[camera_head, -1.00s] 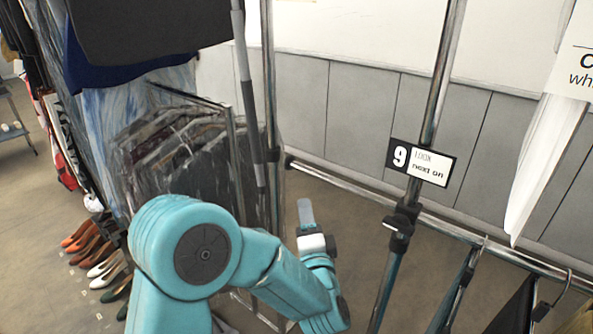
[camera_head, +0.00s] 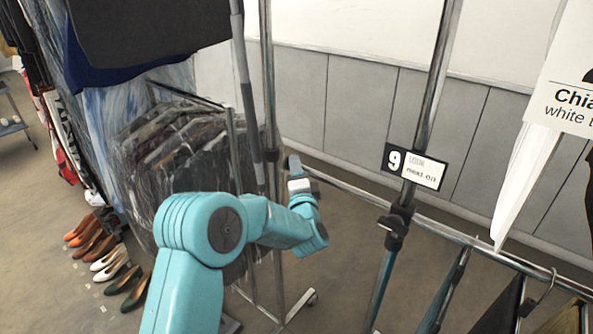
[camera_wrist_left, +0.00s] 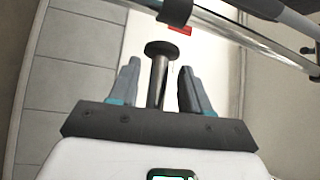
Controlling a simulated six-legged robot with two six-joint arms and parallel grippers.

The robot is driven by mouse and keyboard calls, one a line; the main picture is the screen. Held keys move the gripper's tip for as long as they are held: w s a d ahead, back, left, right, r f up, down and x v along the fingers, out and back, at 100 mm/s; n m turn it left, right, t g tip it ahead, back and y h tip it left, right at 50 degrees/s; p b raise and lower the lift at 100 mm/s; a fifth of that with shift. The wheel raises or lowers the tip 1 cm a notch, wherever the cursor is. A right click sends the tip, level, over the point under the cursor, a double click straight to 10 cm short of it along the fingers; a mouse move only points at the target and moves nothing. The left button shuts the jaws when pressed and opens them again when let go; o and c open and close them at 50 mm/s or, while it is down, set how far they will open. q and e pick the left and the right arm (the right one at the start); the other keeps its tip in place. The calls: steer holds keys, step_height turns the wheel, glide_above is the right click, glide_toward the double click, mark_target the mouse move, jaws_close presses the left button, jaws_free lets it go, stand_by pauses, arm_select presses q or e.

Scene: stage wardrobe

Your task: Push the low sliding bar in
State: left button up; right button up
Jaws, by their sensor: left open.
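The low sliding bar (camera_head: 455,236) is a chrome rail that runs from beside my left gripper down to the right, past the upright. My left gripper (camera_head: 294,166) is at the bar's left end in the head view and partly covers it. In the left wrist view my left gripper (camera_wrist_left: 158,82) is open. A chrome rod with a black round cap (camera_wrist_left: 161,48) shows between its fingers, with gaps on both sides. I cannot tell whether the gripper touches it. My right gripper is not in view.
A chrome upright (camera_head: 435,90) with a black clamp and a number 9 sign (camera_head: 413,166) crosses the bar. Dark garments in clear covers (camera_head: 180,150) hang at left. Shoes (camera_head: 105,255) stand on the floor. Hangers and a white sign (camera_head: 565,85) are at right.

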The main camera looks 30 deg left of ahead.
arm_select(q)
jaws_close()
steer(key=d, duration=1.2)
steer(key=shift+s+d, duration=0.4)
steer(key=shift+s, duration=0.05)
jaws_free()
steer(key=b+v, duration=0.3)
steer(key=v, duration=1.3)
steer(key=shift+b, duration=0.3)
steer(key=shift+s, duration=0.1)
